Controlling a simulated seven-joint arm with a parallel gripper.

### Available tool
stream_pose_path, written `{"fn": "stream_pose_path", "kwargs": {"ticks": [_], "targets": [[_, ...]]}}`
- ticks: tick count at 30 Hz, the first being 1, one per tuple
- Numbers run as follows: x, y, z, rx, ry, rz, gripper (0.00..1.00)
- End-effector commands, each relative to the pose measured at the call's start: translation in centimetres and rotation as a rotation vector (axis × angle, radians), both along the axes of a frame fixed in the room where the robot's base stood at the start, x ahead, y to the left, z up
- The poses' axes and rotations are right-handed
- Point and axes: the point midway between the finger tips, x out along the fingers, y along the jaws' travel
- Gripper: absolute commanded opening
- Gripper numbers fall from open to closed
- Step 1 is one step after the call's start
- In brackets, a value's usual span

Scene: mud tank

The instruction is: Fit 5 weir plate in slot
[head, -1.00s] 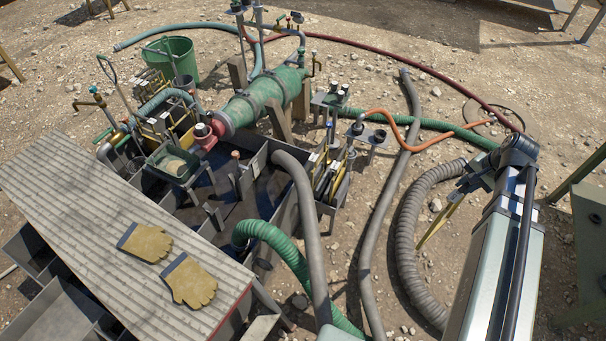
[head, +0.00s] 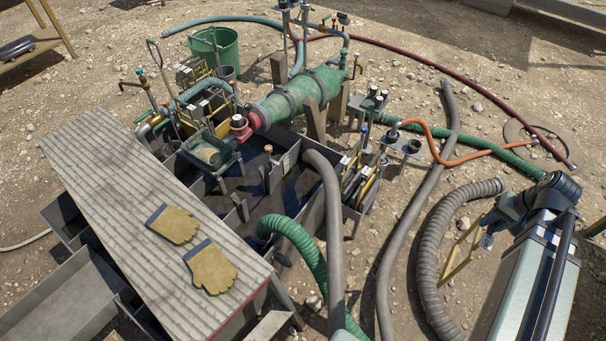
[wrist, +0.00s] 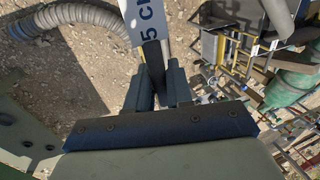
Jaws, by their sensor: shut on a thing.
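In the head view my gripper (head: 484,238) is at the right, above the dirt beside the grey ribbed hose. It is shut on a weir plate with yellow edges (head: 460,256), held in the air clear of the tank. In the wrist view the two dark fingers (wrist: 162,88) close on a dark part of the plate, and a pale label (wrist: 146,18) reading "5 C" is cut off by the top edge. The mud tank (head: 288,160) stands left of the gripper, with dark liquid and inner walls. I cannot make out the slot clearly.
A rack of upright plates (head: 360,186) stands at the tank's right side. A grey hose (head: 332,220) and a green hose (head: 300,240) arch over the tank's near end. A ribbed hose (head: 432,255) lies near my gripper. Gloves (head: 210,268) lie on the corrugated cover.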

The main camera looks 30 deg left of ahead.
Motion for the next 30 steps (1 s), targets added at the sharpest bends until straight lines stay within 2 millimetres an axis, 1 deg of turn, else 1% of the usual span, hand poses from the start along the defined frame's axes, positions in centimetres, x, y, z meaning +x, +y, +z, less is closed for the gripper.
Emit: {"fn": "stream_pose_path", "kwargs": {"ticks": [23,26,29,30], "targets": [[0.0,0.2,0.0,0.0,0.0,0.001,0.0],[0.0,0.9,0.0,0.0,0.0,0.016,0.0],[0.0,2.5,0.0,0.0,0.0,0.043,0.0],[-0.1,3.3,0.0,0.0,0.0,0.059,0.0]]}}
